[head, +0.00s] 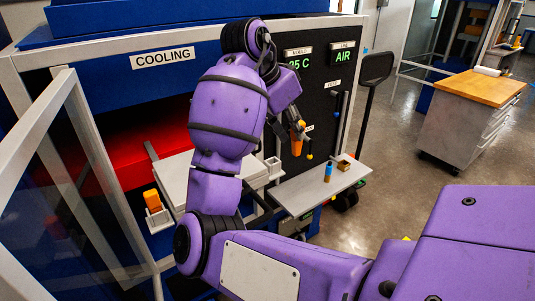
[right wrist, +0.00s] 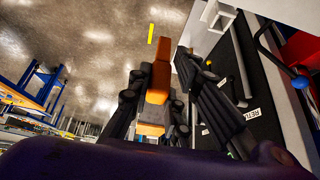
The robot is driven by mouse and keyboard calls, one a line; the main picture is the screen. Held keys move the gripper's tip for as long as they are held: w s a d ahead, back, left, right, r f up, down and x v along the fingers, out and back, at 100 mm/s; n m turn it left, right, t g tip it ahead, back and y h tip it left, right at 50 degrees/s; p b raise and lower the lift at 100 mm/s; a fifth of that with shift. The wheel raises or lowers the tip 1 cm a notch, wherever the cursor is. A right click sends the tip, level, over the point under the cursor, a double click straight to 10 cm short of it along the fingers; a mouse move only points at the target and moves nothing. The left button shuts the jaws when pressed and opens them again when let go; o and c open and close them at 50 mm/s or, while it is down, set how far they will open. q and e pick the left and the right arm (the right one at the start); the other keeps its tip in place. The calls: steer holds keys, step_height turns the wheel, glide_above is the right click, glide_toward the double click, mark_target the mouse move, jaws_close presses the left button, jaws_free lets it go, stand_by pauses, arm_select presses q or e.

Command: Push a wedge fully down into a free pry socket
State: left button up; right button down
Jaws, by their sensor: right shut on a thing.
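My right gripper (head: 299,128) is shut on an orange wedge (head: 297,146) and holds it in the air in front of the black panel. In the right wrist view the held orange wedge (right wrist: 158,82) sits between the dark fingers of my right gripper (right wrist: 155,95). A second orange wedge (head: 152,199) stands in a white pry socket (head: 159,218) at the left of the pale mould (head: 173,171). Another white pry socket (head: 272,168) shows at the mould's right side and looks empty. My arm hides the middle of the mould. My left gripper is not in view.
A white shelf (head: 310,196) at the right carries a blue bottle (head: 328,173) and a small brown box (head: 344,161). The black panel (head: 320,100) bears displays and levers. A clear framed door (head: 45,190) stands open at the left.

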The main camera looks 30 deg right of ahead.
steer(key=w+f, duration=1)
steer(key=f, duration=0.1)
steer(key=shift+w+a+f, duration=0.2)
steer(key=shift+f, duration=0.05)
steer(key=c, duration=1.6)
jaws_free()
steer(key=shift+d, duration=0.1)
steer(key=v, duration=1.2)
